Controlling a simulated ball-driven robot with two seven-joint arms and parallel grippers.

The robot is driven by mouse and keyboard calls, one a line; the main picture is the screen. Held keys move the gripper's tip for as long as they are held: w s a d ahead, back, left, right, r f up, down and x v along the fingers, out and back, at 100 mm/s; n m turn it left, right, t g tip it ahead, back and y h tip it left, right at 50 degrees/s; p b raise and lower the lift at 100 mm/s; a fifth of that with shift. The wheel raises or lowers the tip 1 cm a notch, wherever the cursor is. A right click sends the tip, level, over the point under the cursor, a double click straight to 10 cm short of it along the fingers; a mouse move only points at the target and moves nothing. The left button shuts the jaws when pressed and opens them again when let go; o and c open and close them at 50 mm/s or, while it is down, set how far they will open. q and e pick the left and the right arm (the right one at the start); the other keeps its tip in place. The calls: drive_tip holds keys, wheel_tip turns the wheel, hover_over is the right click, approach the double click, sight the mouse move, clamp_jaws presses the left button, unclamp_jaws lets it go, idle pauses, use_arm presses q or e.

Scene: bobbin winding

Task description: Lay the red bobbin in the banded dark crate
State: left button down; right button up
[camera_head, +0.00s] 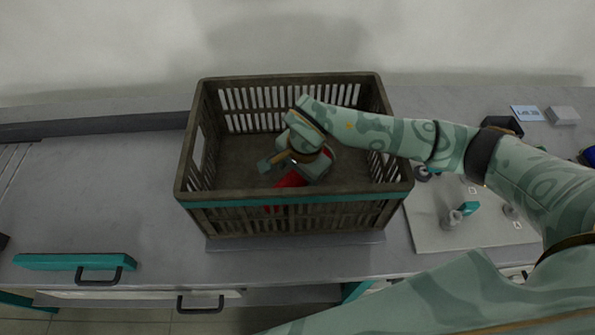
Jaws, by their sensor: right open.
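The banded dark crate (292,199) stands on the counter in the middle of the head view, with slatted sides and a teal band along its front. The red bobbin (291,180) is inside the crate, partly hidden by my right gripper (284,166) and the crate's front wall. My right gripper reaches over the crate's right side and down into it. It is open, right beside the bobbin; I cannot tell whether they touch. My left gripper is not in view.
A pale board (430,232) with small posts and a teal piece (467,208) lies right of the crate. A dark box (502,125), a grey block (562,115) and a blue object (589,156) sit farther right. The counter left of the crate is largely clear.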

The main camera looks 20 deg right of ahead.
wheel_tip(320, 180, up, 12)
drive_tip(key=s+p, duration=0.1)
drive_tip(key=p, duration=0.2)
drive_tip(key=shift+s+d, duration=0.3)
drive_tip(key=shift+d, duration=0.1)
drive_tip(key=shift+r, duration=0.15)
